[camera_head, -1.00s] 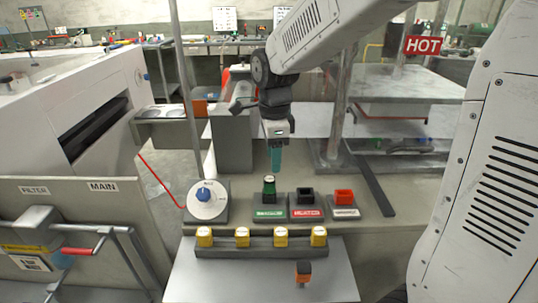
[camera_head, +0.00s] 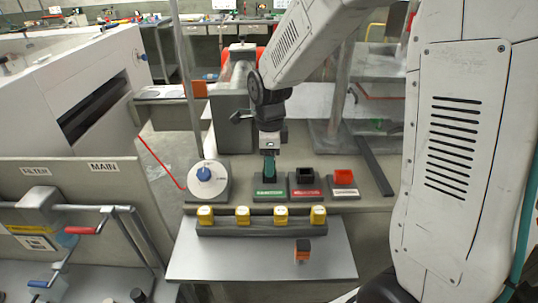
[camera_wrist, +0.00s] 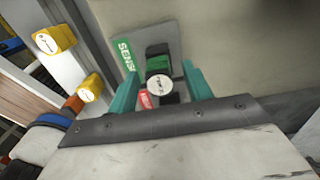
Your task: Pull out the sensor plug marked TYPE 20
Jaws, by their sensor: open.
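My gripper (camera_head: 269,167) points down over the green-labelled socket block (camera_head: 268,193), its teal fingers apart. In the wrist view, my gripper (camera_wrist: 163,92) has one finger on each side of a dark and green plug (camera_wrist: 158,66) with a round white cap. The cap's marking is too small to read. The plug stands in the block marked with a green "SENS..." label; the fingers look apart from it. The fingers mostly hide this plug in the head view.
A rack (camera_head: 262,228) with several yellow-capped pieces stands in front of the sockets. A dial with a blue knob (camera_head: 204,174) is at the left. An orange and black piece (camera_head: 303,250) is on the pale front shelf (camera_head: 230,264), which has free room.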

